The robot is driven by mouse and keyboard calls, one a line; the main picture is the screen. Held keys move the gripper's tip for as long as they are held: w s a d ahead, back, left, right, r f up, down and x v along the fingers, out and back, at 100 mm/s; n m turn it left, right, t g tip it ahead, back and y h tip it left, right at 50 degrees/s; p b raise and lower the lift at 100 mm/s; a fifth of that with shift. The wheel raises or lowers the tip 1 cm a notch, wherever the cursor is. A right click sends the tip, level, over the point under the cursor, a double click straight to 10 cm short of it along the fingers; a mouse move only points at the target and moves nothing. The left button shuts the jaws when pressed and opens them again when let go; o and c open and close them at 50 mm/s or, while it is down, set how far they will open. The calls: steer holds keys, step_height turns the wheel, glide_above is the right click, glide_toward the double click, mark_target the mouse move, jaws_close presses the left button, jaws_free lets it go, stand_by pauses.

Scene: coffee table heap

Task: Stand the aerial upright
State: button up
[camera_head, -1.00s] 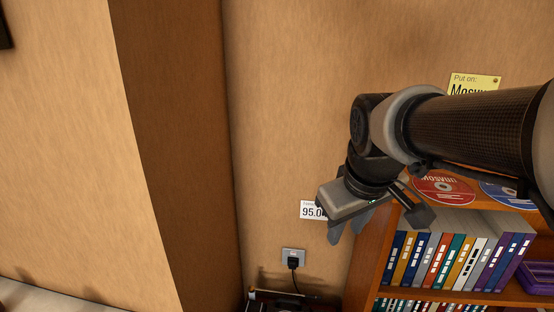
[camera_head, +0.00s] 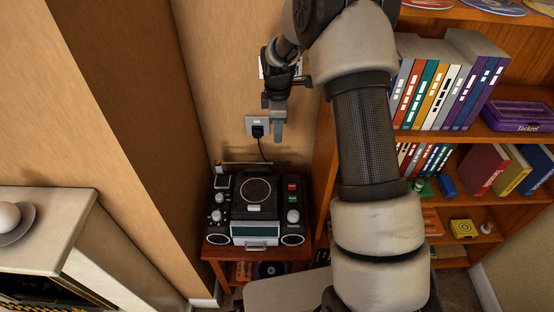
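The radio (camera_head: 258,205) is a dark box with a round speaker, knobs and coloured buttons, standing on a small wooden table (camera_head: 285,254). The aerial (camera_head: 240,163) looks like a thin rod lying flat along the radio's back edge, with a lighter tip at the left. My gripper (camera_head: 273,124) hangs in front of the wall above the back of the radio, fingers down, apart from the aerial. It is seen from the side, so its opening does not show. Nothing is seen in it.
A wall socket (camera_head: 257,126) with a plug and cord is right behind my gripper. A bookcase (camera_head: 322,165) with binders and books stands to the right, partly behind my arm. A brown wall pillar (camera_head: 130,120) is at the left. A pale ledge (camera_head: 60,215) is at the lower left.

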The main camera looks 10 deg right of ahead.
mark_target(278, 163)
steer(key=f+b, duration=0.1)
steer(key=f, duration=0.4)
steer(key=w+f+b, duration=0.1)
steer(key=f, duration=0.5)
steer(key=w+f, duration=0.1)
steer(key=f, duration=0.4)
steer(key=shift+w+d+f+b, duration=0.15)
steer(key=shift+w+d+b, duration=0.1)
steer(key=shift+b, duration=0.15)
jaws_close()
